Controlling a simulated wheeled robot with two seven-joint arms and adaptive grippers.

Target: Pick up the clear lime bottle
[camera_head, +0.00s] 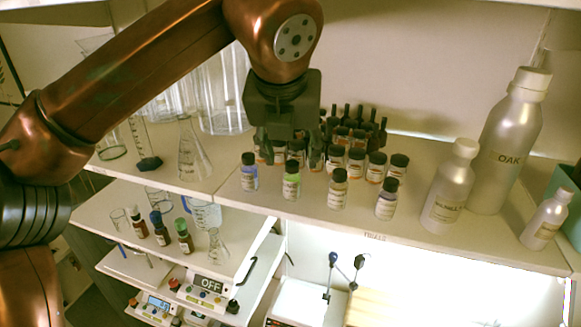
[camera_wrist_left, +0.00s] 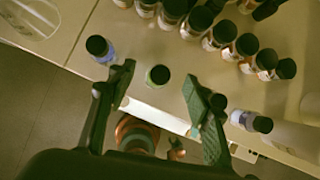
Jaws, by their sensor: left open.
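The clear lime bottle (camera_head: 291,187) is a small bottle with pale green contents and a dark cap. It stands upright in the front row on the upper shelf, second from the left. My left gripper (camera_head: 290,152) is open and empty, pointing down just above and behind this bottle in the head view. In the left wrist view the lime bottle's cap (camera_wrist_left: 158,75) shows in the gap between the two fingertips (camera_wrist_left: 160,79). Whether the fingers are level with the bottle I cannot tell. My right gripper is not in view.
A blue bottle (camera_head: 249,178) stands left of the lime one, a yellowish bottle (camera_head: 338,193) and a purplish bottle (camera_head: 386,204) right. Several more dark-capped bottles stand close behind. Glass flasks (camera_head: 193,165) are at left, large metal bottles (camera_head: 508,140) at right. The shelf's front edge is close.

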